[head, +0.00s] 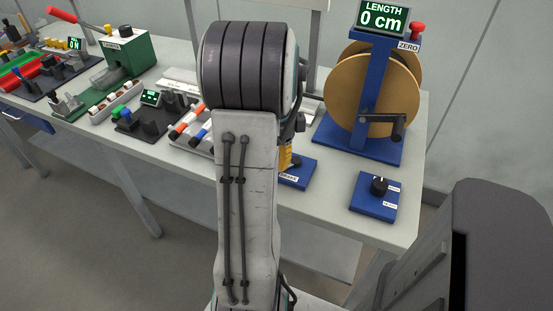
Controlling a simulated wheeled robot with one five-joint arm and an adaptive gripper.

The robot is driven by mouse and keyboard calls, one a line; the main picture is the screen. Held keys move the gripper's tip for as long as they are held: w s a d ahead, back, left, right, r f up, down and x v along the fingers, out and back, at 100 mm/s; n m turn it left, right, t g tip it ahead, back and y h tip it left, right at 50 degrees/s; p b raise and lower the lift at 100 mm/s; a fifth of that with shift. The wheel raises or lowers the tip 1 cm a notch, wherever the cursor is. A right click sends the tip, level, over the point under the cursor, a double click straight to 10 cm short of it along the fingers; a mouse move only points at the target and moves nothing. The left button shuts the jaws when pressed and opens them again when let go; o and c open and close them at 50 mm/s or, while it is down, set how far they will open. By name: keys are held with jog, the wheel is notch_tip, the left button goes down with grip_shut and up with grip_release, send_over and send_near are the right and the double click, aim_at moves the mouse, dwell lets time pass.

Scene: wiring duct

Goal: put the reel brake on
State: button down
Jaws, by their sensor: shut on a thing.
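The reel (350,88) is a tan drum on a blue stand, with a dark crank (398,126) on its near side. The reel brake's blue base (298,174) carries a label reading BRAKE and stands left of the reel stand. A yellow part (285,153) of the brake rises from this base. My gripper (297,160) shows only as a small dark piece beside the yellow part and is shut on the brake. My arm hides most of the brake and gripper, so the brake lever's position cannot be seen.
A green display (382,16) reads LENGTH 0 cm, with a red ZERO button (417,30) beside it. A blue plate with a black knob (379,186) sits at the table's front right. Several tools and a green press (125,55) fill the left side.

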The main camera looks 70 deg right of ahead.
dwell(0.3)
jog(key=c, duration=1)
grip_release()
jog(key=shift+c, duration=0.2)
notch_tip(320, 180, up, 12)
dwell(0.3)
